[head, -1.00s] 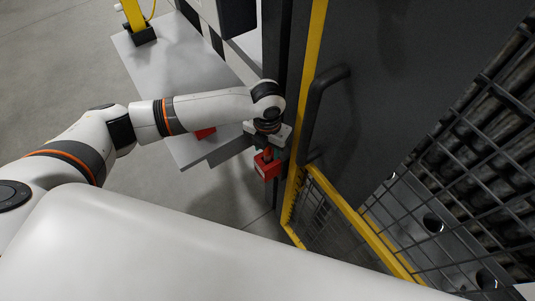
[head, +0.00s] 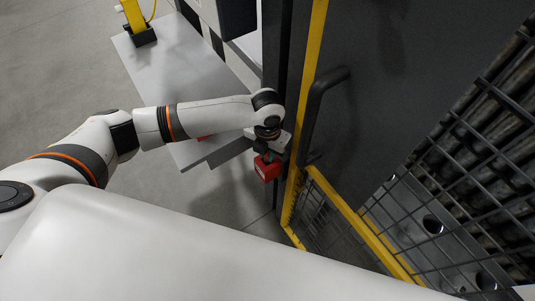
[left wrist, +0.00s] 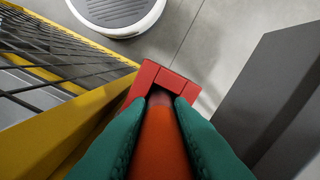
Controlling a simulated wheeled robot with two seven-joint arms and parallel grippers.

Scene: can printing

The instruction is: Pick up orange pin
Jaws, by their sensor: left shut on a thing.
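The orange pin (left wrist: 160,145) shows in the left wrist view, between the two green fingers of my left gripper (left wrist: 159,120). The fingers are shut on it from both sides. Its far end meets a red block (left wrist: 150,78) with a notch, just beyond the fingertips. In the head view the left gripper (head: 267,147) points down beside the yellow door frame, right above the red block (head: 267,168). The pin is mostly hidden there by the gripper. My right gripper is not in view.
A dark door with a black handle (head: 318,110) and a yellow frame (head: 296,150) stands close to the right of the gripper. Yellow-framed mesh fencing (head: 350,215) is lower right. A grey table (head: 185,90) is at left, with something red partly hidden behind my arm.

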